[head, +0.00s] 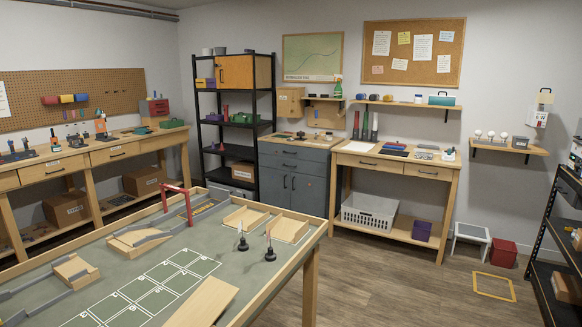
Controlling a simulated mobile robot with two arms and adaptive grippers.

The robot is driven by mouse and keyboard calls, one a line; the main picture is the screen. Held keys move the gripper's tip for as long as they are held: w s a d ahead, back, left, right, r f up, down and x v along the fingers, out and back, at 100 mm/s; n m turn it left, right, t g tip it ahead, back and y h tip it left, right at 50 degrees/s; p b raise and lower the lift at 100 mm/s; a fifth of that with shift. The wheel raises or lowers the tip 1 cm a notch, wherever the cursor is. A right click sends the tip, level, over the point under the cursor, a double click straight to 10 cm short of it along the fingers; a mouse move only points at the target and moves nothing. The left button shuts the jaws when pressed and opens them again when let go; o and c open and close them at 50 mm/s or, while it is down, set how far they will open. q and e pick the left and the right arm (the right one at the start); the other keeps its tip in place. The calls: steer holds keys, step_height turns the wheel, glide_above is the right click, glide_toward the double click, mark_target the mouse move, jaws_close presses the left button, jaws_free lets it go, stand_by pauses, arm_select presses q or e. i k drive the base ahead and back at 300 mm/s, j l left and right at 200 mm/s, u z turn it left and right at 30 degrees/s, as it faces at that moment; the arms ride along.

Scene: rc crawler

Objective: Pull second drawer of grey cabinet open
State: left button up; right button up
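The grey cabinet (304,188) stands against the back wall, between the black shelf rack and a wooden workbench. It has a wooden top with small items on it. Its upper part has drawer fronts (290,160) stacked one above the other, and they look flush and closed. Below them are two doors with upright handles, also closed. The green-topped table in the foreground partly hides the cabinet's lower left. Neither of my grippers is in view.
The large green-topped table (225,262) with ramps and a red arch (178,204) fills the lower left, between me and the cabinet. A workbench (400,165) stands right of the cabinet. Open wooden floor (400,285) lies right of the table, with a yellow frame (494,287).

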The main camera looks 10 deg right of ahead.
mark_target(304, 166)
steer(key=i+l+z, duration=0.3)
steer(key=i+z, duration=0.15)
steer(key=i+l+z, duration=0.15)
steer(key=i+z, duration=0.7)
steer(key=i, duration=1.6)
steer(key=i+u, duration=0.2)
steer(key=i, duration=0.4)
steer(key=i+l+u, duration=0.15)
steer(key=i, duration=0.45)
steer(key=i+l+u, duration=0.2)
steer(key=i, duration=0.4)
steer(key=i+j+u, duration=0.15)
steer(key=i+u, duration=0.15)
steer(key=u, duration=0.15)
steer(key=i+j+u, duration=0.1)
steer(key=i+u, duration=0.45)
steer(key=u, duration=0.3)
steer(key=i+l+u, duration=0.2)
steer(key=u, duration=0.25)
steer(key=i+u, duration=0.4)
steer(key=i, duration=0.8)
